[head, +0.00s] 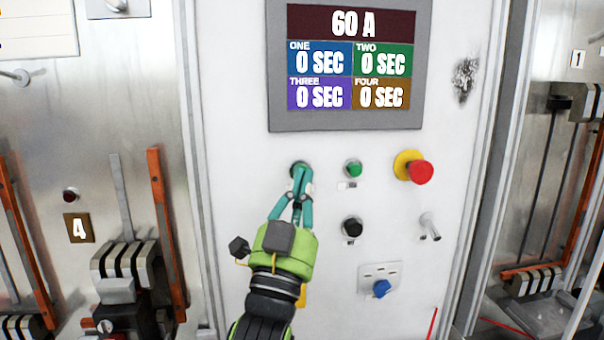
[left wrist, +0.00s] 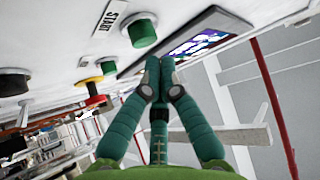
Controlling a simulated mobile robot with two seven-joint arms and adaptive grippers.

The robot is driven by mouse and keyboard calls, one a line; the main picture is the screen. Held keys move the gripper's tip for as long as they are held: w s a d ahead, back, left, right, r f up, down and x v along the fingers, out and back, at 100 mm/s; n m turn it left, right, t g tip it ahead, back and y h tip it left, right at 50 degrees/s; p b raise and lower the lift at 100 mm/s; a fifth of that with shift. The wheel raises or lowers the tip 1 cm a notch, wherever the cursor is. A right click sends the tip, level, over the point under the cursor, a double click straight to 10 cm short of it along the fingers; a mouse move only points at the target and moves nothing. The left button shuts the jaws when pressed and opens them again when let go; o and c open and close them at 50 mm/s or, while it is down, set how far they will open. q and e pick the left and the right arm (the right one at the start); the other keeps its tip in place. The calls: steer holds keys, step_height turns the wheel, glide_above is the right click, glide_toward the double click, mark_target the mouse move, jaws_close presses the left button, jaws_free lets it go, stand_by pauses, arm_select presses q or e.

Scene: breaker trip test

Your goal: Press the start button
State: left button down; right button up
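The start button is a green cap (left wrist: 142,32) on the white panel (head: 250,240), beside a START label (left wrist: 109,17) in the left wrist view. In the head view it is mostly hidden behind my left gripper (head: 301,172), with only a dark rim showing around the fingertips. My left gripper's teal fingers are shut together and hold nothing. In the left wrist view the fingertips (left wrist: 158,68) lie just below and right of the green cap, and they look apart from it. My right gripper is not in view.
A second green button (head: 353,168), a red mushroom button (head: 420,172) on a yellow base, a black button (head: 352,228), a key switch (head: 429,226) and a blue knob (head: 381,289) stick out nearby. A display (head: 275,70) above reads 60 A, with four timers at 0 SEC.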

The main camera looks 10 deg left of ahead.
arm_select(q)
steer(key=shift+w, duration=0.2)
steer(key=shift+w+a, duration=0.2)
steer(key=shift+w, duration=0.05)
steer(key=shift+w+a, duration=0.15)
steer(key=shift+w, duration=0.25)
stand_by(0.7)
stand_by(0.4)
steer(key=shift+s+d, duration=0.3)
steer(key=shift+s, duration=0.5)
